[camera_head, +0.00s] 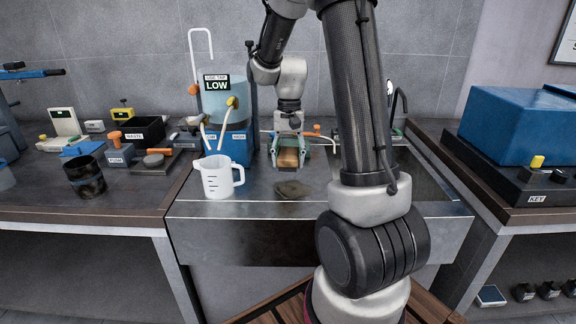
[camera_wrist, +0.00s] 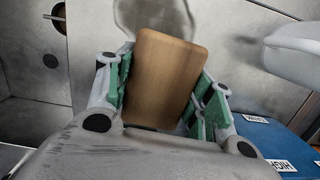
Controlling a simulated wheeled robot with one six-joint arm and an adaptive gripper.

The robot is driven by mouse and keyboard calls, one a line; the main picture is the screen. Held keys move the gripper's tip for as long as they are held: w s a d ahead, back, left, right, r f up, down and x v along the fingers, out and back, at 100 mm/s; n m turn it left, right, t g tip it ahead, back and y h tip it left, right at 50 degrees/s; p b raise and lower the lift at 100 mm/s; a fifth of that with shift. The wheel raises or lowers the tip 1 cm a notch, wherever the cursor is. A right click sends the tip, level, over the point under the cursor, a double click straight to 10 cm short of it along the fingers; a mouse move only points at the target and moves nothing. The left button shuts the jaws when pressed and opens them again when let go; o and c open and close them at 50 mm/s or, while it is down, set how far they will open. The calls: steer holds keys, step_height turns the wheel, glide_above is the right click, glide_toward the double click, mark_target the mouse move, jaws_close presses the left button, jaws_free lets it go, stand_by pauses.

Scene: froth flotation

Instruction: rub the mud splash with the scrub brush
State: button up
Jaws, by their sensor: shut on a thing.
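The scrub brush, a wooden block (camera_wrist: 165,75), sits between the green-padded fingers of my gripper (camera_head: 289,155). The gripper is shut on it and also shows in the wrist view (camera_wrist: 165,98). The mud splash (camera_head: 293,189) is a brownish patch on the grey metal worktop, just in front of and below the gripper. In the wrist view part of the mud splash (camera_wrist: 150,12) shows beyond the brush, which covers its near part. The brush appears held above the worktop; contact cannot be told.
A white measuring jug (camera_head: 217,177) stands left of the splash and shows at the wrist view's right edge (camera_wrist: 295,48). A blue tank marked LOW (camera_head: 229,145) stands behind it. A sink basin (camera_head: 415,180) lies right. A dark cup (camera_head: 85,178) stands on the left bench.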

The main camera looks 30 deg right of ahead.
mark_target(289, 153)
steer(key=shift+r, duration=1.75)
